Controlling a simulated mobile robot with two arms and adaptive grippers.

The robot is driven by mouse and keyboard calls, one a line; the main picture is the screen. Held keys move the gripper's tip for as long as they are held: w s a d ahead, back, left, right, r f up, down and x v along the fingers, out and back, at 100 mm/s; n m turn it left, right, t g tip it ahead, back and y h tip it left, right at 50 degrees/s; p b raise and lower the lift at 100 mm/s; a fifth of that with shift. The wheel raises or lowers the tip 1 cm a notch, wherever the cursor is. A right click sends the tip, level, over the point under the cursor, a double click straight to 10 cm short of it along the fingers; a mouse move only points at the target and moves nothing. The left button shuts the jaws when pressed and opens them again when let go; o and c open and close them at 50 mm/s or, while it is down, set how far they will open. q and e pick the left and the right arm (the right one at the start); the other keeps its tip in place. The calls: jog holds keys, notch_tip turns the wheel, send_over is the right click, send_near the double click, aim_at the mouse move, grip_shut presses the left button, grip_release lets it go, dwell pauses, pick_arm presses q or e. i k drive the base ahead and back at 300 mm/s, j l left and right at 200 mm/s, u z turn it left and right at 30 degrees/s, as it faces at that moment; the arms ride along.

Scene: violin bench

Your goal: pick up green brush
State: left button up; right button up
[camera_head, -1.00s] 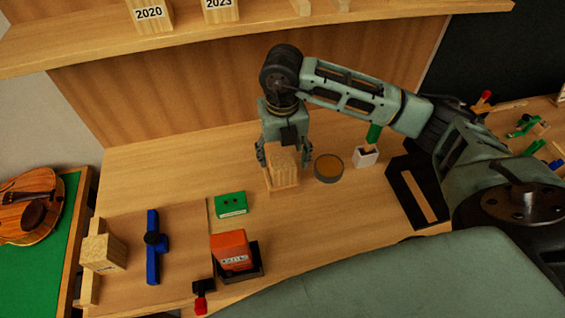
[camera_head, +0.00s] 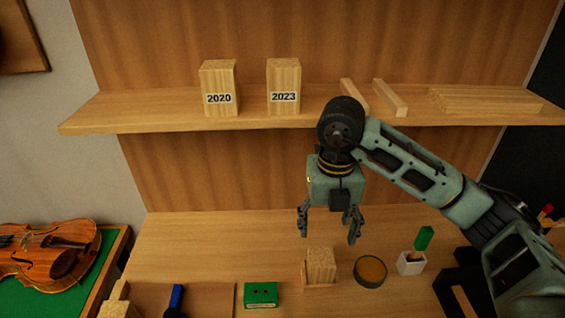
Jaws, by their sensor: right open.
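The green brush (camera_head: 423,239) stands in a small white pot (camera_head: 411,264) on the bench, to the right of a round dark tin. Its green end points up and leans a little to the right. My right gripper (camera_head: 328,238) is open and empty, pointing down above a wooden block (camera_head: 320,264) on a small wooden tray. It is to the left of the brush and clear of it. My left gripper is not in view.
The round tin (camera_head: 370,271) with brown contents lies between block and pot. A green box (camera_head: 261,294) and a violin (camera_head: 48,252) are to the left. A shelf (camera_head: 160,112) with blocks marked 2020 (camera_head: 219,88) and 2023 (camera_head: 284,86) is above.

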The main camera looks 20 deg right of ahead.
aim_at(425, 235)
jog(key=k, duration=1.5)
